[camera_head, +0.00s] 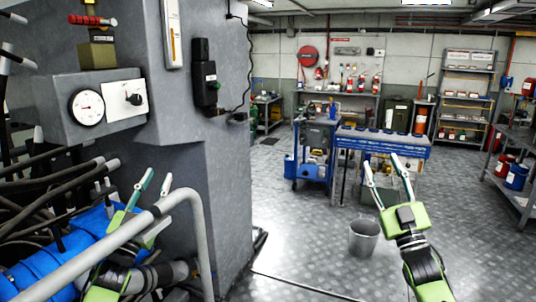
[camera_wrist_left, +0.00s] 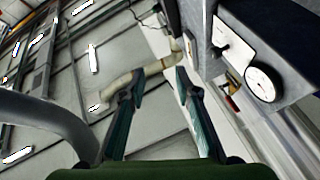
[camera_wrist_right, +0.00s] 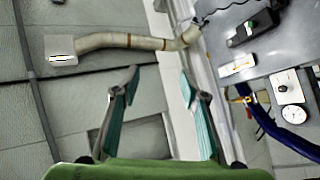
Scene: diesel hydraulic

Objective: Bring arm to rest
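My left gripper (camera_head: 156,182) is at the lower left of the head view, close to a bent grey rail (camera_head: 130,235) that crosses in front of part of the arm. Its two fingers are apart with nothing between them, as the left wrist view (camera_wrist_left: 160,76) also shows. My right gripper (camera_head: 382,163) is raised at the right of the head view, above the open floor. Its fingers are spread and empty, and they also show apart in the right wrist view (camera_wrist_right: 160,76).
A grey machine housing (camera_head: 215,150) with a round gauge (camera_head: 87,107) stands beside my left arm. Blue pipework (camera_head: 45,270) and dark hoses lie at lower left. A metal bucket (camera_head: 364,238) stands on the floor near my right arm. A blue workbench (camera_head: 385,140) is farther back.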

